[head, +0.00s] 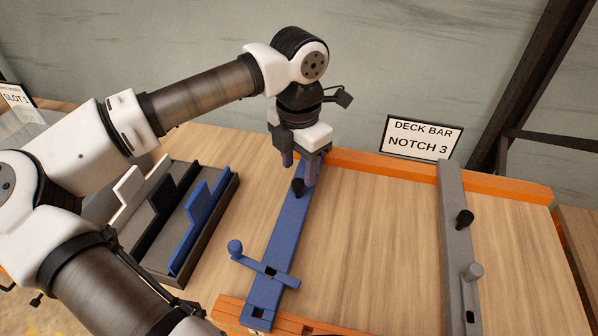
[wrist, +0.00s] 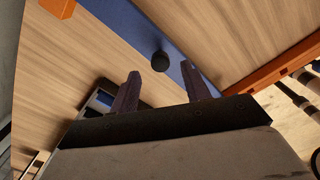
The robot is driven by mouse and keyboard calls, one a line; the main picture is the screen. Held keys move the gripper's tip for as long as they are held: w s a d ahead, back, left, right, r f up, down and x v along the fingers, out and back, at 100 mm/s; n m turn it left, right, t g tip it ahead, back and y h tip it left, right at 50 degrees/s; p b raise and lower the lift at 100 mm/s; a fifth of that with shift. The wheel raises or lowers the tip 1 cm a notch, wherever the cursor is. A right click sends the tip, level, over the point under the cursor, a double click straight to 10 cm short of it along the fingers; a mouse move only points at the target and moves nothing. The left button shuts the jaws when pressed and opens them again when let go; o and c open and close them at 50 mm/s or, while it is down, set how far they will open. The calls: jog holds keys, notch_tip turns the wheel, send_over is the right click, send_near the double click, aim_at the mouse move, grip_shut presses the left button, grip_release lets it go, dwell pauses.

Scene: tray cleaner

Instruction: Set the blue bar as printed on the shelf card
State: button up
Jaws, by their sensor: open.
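The blue bar (head: 284,228) lies across the deck from the back orange rail to the front one. It also shows in the wrist view (wrist: 132,24). A black knob (head: 298,188) stands up near its back end, and a blue cross lever (head: 263,268) with a round blue knob sits near its front end. My gripper (head: 299,167) is open and empty, above the back part of the bar. In the wrist view the black knob (wrist: 160,62) appears between and just beyond my fingertips (wrist: 161,84), not gripped. The shelf card (head: 423,138) reads "DECK BAR NOTCH 3".
A grey bar (head: 454,245) with a black knob and a grey lever stands to the right. A dark rack (head: 228,195) holding white, black and blue plates is at left. Notches show in the front orange rail (head: 306,331). Wood between the bars is clear.

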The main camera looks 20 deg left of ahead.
aim_at(299, 181)
jog(key=shift+f, duration=1.85)
grip_shut()
